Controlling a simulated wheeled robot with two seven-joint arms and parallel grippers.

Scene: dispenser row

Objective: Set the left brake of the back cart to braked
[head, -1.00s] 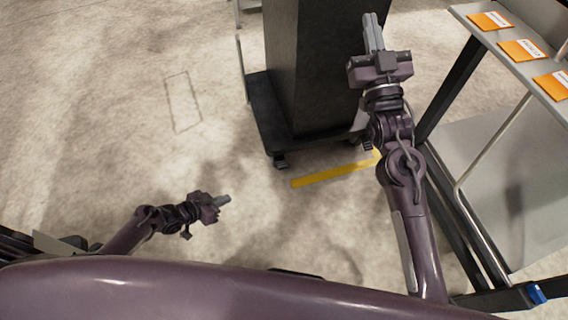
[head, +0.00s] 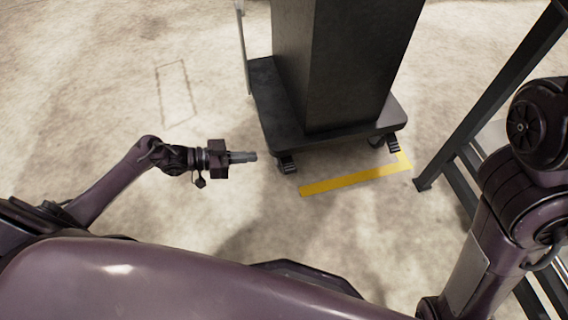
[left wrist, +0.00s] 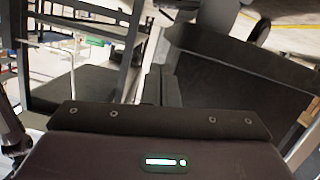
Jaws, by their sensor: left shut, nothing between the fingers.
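A dark cart (head: 342,65) with a tall column on a flat base (head: 262,95) stands at the top centre of the head view. A small black caster with a pedal, the left brake (head: 287,165), sits under its near left corner; whether it is set cannot be told. Another caster pedal (head: 394,144) shows at the near right corner. My left gripper (head: 252,157) is shut and empty, pointing right, a short gap left of the left brake. Its closed fingers also show in the left wrist view (left wrist: 161,86). My right gripper is out of view; only its arm shows at right.
A yellow floor stripe (head: 350,181) lies just in front of the cart. A dark rack frame (head: 500,90) stands at right. The floor left of the cart is bare, with a faint outlined rectangle (head: 176,92).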

